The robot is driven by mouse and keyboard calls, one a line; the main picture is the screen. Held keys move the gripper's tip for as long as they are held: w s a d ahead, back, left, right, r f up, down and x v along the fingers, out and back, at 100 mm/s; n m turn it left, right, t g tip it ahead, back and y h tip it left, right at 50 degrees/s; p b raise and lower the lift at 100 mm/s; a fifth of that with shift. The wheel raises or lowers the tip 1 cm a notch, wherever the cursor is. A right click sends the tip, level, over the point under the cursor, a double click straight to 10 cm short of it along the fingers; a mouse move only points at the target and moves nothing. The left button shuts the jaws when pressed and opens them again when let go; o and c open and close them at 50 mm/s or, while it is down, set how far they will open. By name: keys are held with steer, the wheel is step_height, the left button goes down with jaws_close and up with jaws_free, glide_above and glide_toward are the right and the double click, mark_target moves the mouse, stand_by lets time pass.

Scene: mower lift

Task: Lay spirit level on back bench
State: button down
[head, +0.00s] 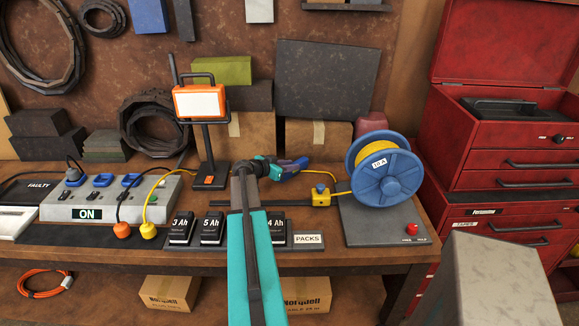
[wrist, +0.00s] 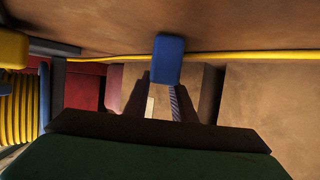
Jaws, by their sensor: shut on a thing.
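No spirit level can be made out for certain in either view. My gripper (head: 291,168) is above the middle of the back bench (head: 385,256), left of the cable reel. In the wrist view its dark fingers (wrist: 162,98) are closed around a small blue piece (wrist: 168,60), which looks like a plug. A yellow cable (wrist: 240,56) runs across behind the blue piece. A long dark bar (head: 285,203) lies on the bench below the gripper, partly hidden by my arm. A yellow block (head: 320,197) is at its right end.
A blue reel (head: 386,170) stands on a grey plate at right, beside a red tool chest (head: 505,135). Battery packs (head: 212,228) line the front edge. A socket box (head: 110,199) marked ON sits at left. An orange work light (head: 200,101) stands behind.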

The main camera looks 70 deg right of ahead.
steer(key=c, duration=1.5)
jaws_free()
steer(key=b+v, duration=0.3)
steer(key=v, duration=0.9)
steer(key=shift+r, duration=0.1)
